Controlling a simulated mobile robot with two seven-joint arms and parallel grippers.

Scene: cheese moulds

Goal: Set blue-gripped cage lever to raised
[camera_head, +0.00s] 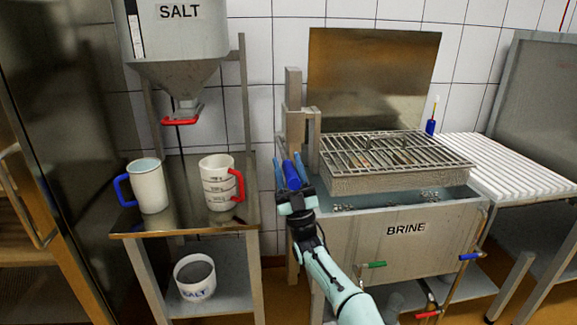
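The blue grip (291,176) of the cage lever stands at the left side of the brine tank (385,248), by a grey post (293,100). My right gripper (292,172) reaches up from below, with one light-blue finger on each side of the grip. I cannot tell whether the fingers press on it. The gripper hides the lower part of the lever. The wire cage (395,176), with a barred top, sits at the tank's top, its visible side above the brine. My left gripper is not in view.
A steel table (185,224) at left holds a blue-handled jug (150,186) and a red-handled jug (217,186) below the salt hopper (178,45). Green (375,265), blue (470,257) and red (428,314) handles are on the tank's front and below. A white slatted rack (515,165) stands right.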

